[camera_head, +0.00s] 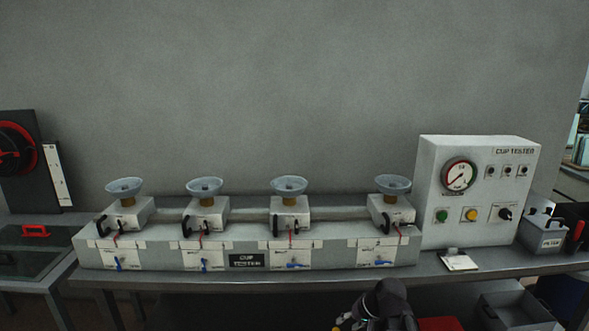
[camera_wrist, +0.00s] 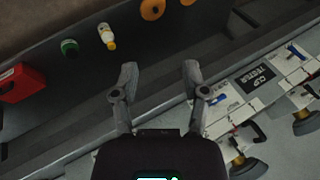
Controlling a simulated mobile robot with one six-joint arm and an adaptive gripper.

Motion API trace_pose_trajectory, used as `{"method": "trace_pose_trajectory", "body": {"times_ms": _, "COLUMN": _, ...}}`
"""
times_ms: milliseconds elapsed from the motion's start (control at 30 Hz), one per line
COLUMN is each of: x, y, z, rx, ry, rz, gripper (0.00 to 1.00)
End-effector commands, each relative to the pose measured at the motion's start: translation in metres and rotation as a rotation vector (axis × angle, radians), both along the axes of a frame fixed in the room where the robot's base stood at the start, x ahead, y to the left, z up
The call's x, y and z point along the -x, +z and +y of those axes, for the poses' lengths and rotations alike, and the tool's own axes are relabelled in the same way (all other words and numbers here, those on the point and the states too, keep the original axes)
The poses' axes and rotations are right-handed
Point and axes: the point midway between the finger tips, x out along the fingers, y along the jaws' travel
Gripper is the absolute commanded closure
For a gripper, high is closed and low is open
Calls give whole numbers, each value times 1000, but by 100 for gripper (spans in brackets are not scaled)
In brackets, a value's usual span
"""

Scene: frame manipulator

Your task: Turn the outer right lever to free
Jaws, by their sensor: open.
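The cup tester bench (camera_head: 335,255) carries several stations in a row, each with a glass cup on top and a small blue lever on the front. The outer right lever (camera_head: 381,262) lies roughly horizontal on a white label plate too small to read. The blue lever to its left (camera_head: 297,265) also looks horizontal. The two left levers (camera_head: 118,263) (camera_head: 205,265) point roughly downward. My gripper (camera_wrist: 161,78) is open and empty in the wrist view. In the head view my arm end shows low in front of the bench, below the right stations, apart from the levers.
A control box (camera_head: 478,190) with gauge, buttons and knobs stands right of the stations. A grey bin (camera_head: 541,232) is beyond it. Black handles (camera_head: 386,222) stick out from the stations. In the wrist view, bottles (camera_wrist: 106,36) and a red box (camera_wrist: 22,83) lie below.

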Motion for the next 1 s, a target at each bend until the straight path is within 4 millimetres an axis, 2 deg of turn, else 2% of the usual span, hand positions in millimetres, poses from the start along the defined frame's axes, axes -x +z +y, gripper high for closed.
{"method": "trace_pose_trajectory", "body": {"times_ms": 33, "x": 14, "y": 2, "z": 2, "rx": 52, "ry": 22, "rz": 34, "gripper": 42}}
{"method": "trace_pose_trajectory", "body": {"times_ms": 200, "x": 50, "y": -2, "z": -4, "rx": 242, "ry": 74, "rz": 150, "gripper": 42}}
{"method": "trace_pose_trajectory", "body": {"times_ms": 400, "x": 77, "y": 1, "z": -14, "rx": 405, "ry": 98, "rz": 240, "gripper": 42}}
{"method": "trace_pose_trajectory", "body": {"times_ms": 600, "x": 85, "y": 2, "z": -19, "rx": 463, "ry": 101, "rz": 270, "gripper": 42}}
{"method": "trace_pose_trajectory", "body": {"times_ms": 1000, "x": 85, "y": 1, "z": -19, "rx": 463, "ry": 101, "rz": 269, "gripper": 42}}
